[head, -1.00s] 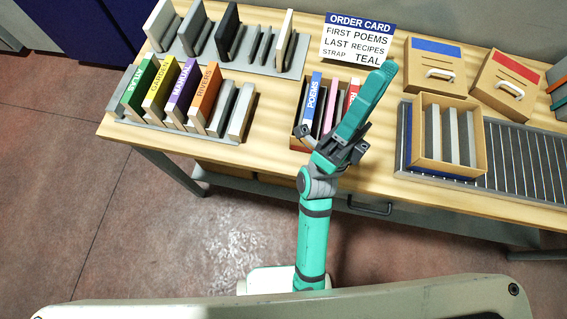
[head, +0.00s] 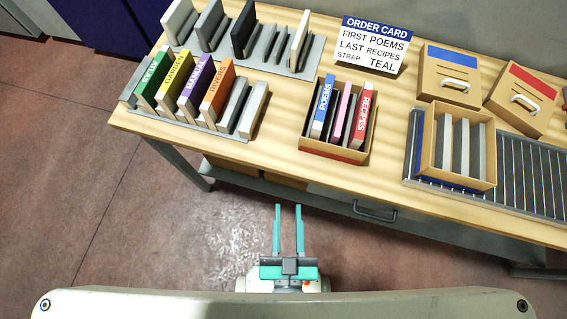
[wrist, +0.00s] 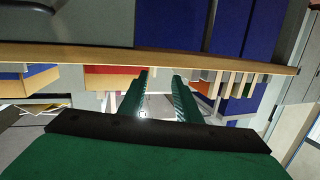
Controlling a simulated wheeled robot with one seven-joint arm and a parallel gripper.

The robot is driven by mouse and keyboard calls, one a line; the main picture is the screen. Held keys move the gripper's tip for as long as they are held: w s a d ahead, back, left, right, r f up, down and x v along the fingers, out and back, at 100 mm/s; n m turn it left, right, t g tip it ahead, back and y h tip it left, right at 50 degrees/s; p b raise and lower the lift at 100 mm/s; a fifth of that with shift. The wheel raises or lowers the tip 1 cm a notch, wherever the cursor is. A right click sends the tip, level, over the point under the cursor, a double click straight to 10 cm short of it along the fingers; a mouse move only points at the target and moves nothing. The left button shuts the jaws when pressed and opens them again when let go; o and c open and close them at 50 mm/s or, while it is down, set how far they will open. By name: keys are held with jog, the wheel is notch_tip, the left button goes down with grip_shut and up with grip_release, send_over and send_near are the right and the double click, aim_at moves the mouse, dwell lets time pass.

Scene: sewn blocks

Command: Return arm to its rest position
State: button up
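My gripper (head: 288,228) is low in front of the table in the head view, close to my own body, with its two teal fingers pointing toward the table. The fingers stand apart with nothing between them. They also show apart in the wrist view (wrist: 161,95), below the table edge. My arm is folded back, and most of its links are hidden in the head view. The gripper touches neither the table nor any book.
On the table (head: 290,185) stands an open box (head: 335,150) holding a blue POEMS, a pink and a red RECIPES book. A book rack (head: 185,122), the order card (head: 373,45), another box (head: 457,180) on rollers and lidded boxes (head: 450,75) surround it. Floor before the table is clear.

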jog(key=shift+s+a+f+n+g, duration=0.15)
jog(key=shift+s+a+f+g, duration=0.2)
jog(key=shift+s+f, duration=0.25)
jog(key=shift+s+a+f+n+g, duration=0.2)
jog(key=shift+s+f+g, duration=0.2)
jog(key=shift+s, duration=0.35)
dwell(0.3)
